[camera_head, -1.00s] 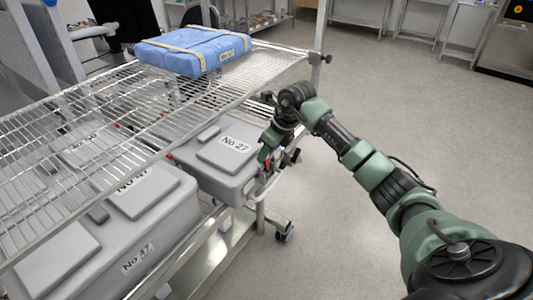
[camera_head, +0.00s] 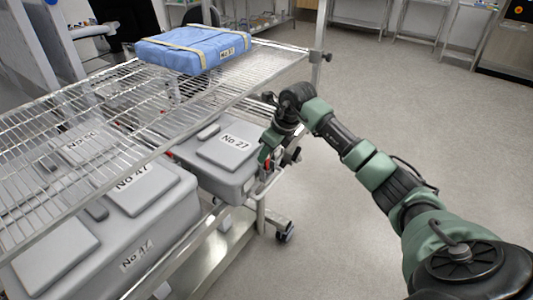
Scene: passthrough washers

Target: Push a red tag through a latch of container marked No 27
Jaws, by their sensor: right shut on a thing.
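The grey container marked No 27 (camera_head: 222,152) sits on the lower shelf of a wire rack cart, its right end toward the open floor. My right gripper (camera_head: 266,160) is at that right end, close to the container's side. It is shut on a small red tag (camera_head: 268,163), of which only a sliver shows beside the fingers. The latch is hidden behind the gripper. Another bit of red shows at the container's left edge (camera_head: 170,154). My left gripper is not in view.
The wire shelf (camera_head: 100,118) above partly covers the containers. A blue wrapped pack (camera_head: 190,48) lies on it. A grey container marked No 47 (camera_head: 150,215) stands nearer. The cart's post (camera_head: 319,40) rises beside my arm. Floor at right is clear.

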